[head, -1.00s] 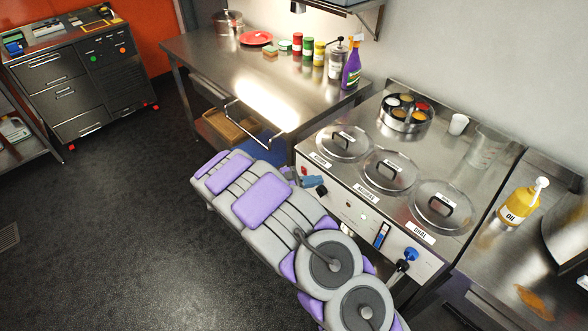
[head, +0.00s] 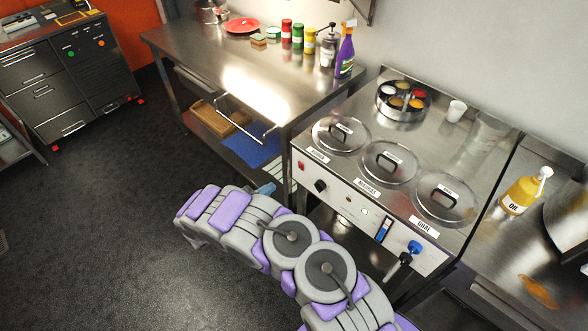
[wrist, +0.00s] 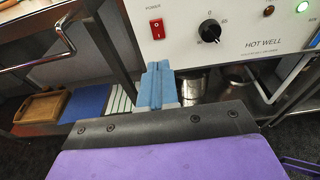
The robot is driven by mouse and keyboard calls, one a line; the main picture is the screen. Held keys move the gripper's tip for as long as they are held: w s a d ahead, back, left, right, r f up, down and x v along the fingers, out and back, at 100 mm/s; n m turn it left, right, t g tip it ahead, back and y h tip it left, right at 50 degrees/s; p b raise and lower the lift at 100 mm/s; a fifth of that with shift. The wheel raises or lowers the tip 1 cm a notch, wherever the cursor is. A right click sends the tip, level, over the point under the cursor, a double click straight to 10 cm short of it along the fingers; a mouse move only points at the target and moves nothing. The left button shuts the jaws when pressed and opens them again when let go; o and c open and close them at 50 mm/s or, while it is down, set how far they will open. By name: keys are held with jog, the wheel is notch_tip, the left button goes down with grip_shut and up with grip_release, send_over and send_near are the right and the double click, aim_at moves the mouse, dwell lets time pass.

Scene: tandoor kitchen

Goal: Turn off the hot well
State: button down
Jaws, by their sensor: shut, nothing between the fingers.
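The hot well (head: 405,215) is a steel unit with three lidded wells and a white front panel. Its label reads HOT WELL in the wrist view (wrist: 262,43). The panel carries a red power switch (wrist: 157,28), also in the head view (head: 301,165), and a black knob (wrist: 210,31) to its right. A green lamp (wrist: 302,7) is lit; a red lamp (wrist: 269,10) sits left of it. I cannot tell the switch's position. My gripper (wrist: 157,84), with blue fingers, is shut and empty, below the switch and apart from it. It also shows in the head view (head: 266,188).
A steel table (head: 205,62) with jars and a spray bottle (head: 345,52) stands to the left. Its lower shelf holds a wooden tray (head: 222,120) and a blue mat (head: 252,146). A blue valve handle (head: 414,247) juts from the panel's right end.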

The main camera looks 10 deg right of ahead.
jog(key=shift+a+f, duration=0.1)
jog(key=b, duration=0.3)
send_near(300, 166)
jog(key=x, duration=0.5)
jog(key=shift+d, duration=0.35)
jog(key=shift+w+d, duration=0.2)
jog(key=shift+w, duration=0.1)
jog(key=shift+d, duration=0.1)
